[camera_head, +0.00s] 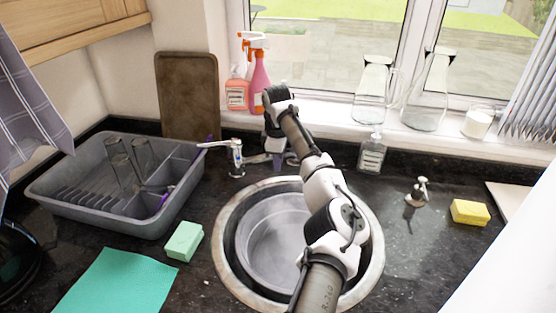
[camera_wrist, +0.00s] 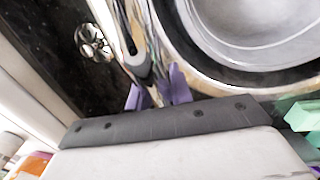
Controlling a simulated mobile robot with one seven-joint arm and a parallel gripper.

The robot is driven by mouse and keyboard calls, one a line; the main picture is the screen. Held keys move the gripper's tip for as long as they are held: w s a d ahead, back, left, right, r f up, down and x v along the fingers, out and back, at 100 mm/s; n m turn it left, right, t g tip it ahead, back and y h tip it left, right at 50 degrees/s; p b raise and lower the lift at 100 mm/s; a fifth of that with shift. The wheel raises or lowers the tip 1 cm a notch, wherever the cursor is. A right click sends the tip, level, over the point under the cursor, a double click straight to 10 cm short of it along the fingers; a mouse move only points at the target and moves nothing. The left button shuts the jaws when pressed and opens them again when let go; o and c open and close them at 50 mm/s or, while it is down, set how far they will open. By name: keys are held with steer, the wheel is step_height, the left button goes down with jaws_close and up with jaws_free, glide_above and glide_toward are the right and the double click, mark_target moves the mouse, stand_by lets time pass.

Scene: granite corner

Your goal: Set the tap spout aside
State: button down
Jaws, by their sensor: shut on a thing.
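The chrome tap (camera_head: 237,160) stands behind the sink (camera_head: 228,235), with its lever pointing left. Its spout (camera_head: 258,158) runs right from the tap body along the back of the sink, into my gripper (camera_head: 281,164). In the wrist view the spout (camera_wrist: 135,45) is a shiny bar reaching between the purple fingers of my gripper (camera_wrist: 157,92). The gripper is shut on the spout. My arm hides part of the sink and the area right of the grip.
A grey dish rack (camera_head: 100,213) with glasses stands at left, a green sponge (camera_head: 184,241) and teal cloth (camera_head: 118,284) in front. A soap bottle (camera_head: 372,156) stands behind the sink, a yellow sponge (camera_head: 469,212) at right. Spray bottles (camera_head: 259,72) and glassware line the sill.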

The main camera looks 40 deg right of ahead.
steer(key=c, duration=1.3)
jaws_free()
steer(key=shift+o, duration=0.2)
step_height(320, 180, up, 14)
steer(key=a+b, duration=0.1)
steer(key=b, duration=0.2)
steer(key=shift+s, duration=0.45)
steer(key=shift+f, duration=0.15)
